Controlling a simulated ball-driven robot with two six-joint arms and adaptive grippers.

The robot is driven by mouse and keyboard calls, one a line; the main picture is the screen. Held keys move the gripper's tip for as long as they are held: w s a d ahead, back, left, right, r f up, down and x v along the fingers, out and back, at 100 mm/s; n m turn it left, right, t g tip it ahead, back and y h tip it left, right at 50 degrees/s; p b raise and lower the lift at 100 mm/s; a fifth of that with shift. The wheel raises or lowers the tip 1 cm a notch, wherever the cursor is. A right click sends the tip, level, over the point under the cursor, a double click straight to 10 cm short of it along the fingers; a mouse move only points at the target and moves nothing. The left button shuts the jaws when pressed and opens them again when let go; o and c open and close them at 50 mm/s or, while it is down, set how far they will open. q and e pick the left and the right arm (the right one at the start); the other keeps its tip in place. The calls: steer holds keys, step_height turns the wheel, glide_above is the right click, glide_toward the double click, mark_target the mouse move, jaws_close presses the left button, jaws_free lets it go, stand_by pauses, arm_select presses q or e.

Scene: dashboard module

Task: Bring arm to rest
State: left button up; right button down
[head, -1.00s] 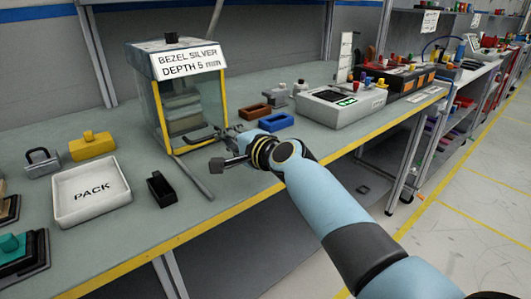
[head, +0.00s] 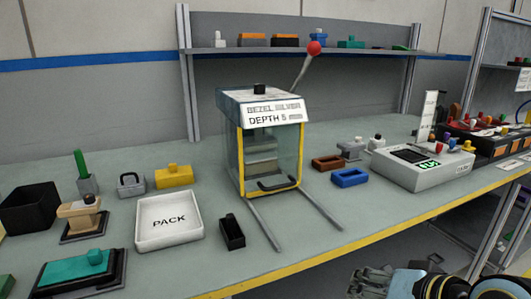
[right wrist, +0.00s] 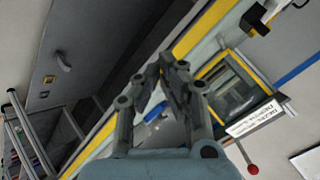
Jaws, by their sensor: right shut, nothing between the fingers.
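My right arm (head: 435,284) is at the lower right of the head view, off the table's front edge. Its gripper (head: 366,280) is partly cut off by the frame's bottom. The right wrist view shows this gripper (right wrist: 172,65) with its fingers together and nothing between them. It is clear of the table and of the bezel press (head: 266,150). The press, with a yellow-framed front and a red-knobbed lever, also shows in the right wrist view (right wrist: 240,90). My left gripper is not in view.
The table (head: 310,240) has a yellow front edge. Two rails extend forward from the press.

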steer(key=s+d+n+g+h, duration=0.3)
steer(key=s+d, duration=0.2)
steer(key=s, duration=0.5)
steer(key=s+d+n+g+h, duration=0.2)
steer(key=s+d+n+g, duration=0.15)
steer(key=s, duration=0.55)
steer(key=s+d+f+b, duration=0.1)
steer(key=s+d+f, duration=0.1)
steer(key=f, duration=1.3)
steer(key=s+d+f+b, duration=0.1)
steer(key=d+f, duration=0.1)
steer(key=f, duration=1.3)
steer(key=s+f+g+b, duration=0.1)
steer(key=s+f, duration=1.4)
steer(key=s, duration=0.2)
steer(key=shift+s+d+f+m+g+b, duration=0.25)
steer(key=shift+f+m+g+b, duration=0.1)
steer(key=shift+m+b, duration=0.1)
